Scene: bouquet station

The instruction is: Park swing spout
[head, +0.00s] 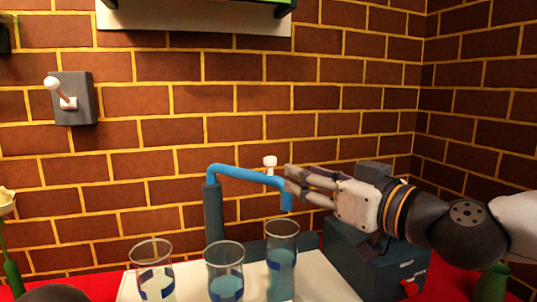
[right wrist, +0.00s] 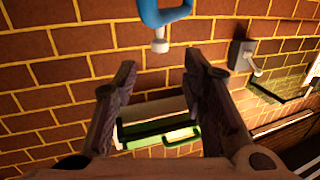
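The blue swing spout (head: 240,174) sits on a dark post (head: 213,210). Its arm reaches right and its tip bends down above the right glass (head: 282,268). A white knob (head: 270,162) stands up from the spout arm. My right gripper (head: 289,180) is at the spout's outer end, coming from the right. In the right wrist view its fingers (right wrist: 160,64) are apart with nothing between them. The blue spout (right wrist: 164,14) and white knob (right wrist: 160,45) show just past the fingertips. I cannot tell whether a finger touches the spout. My left gripper is not in view.
The middle glass (head: 225,275) and left glass (head: 153,272) stand beside the right one on a white board (head: 318,280). A dark box (head: 350,248) with a red knob (head: 410,287) stands right. A lever switch (head: 72,98) is on the brick wall. A green vase (head: 493,282) is far right.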

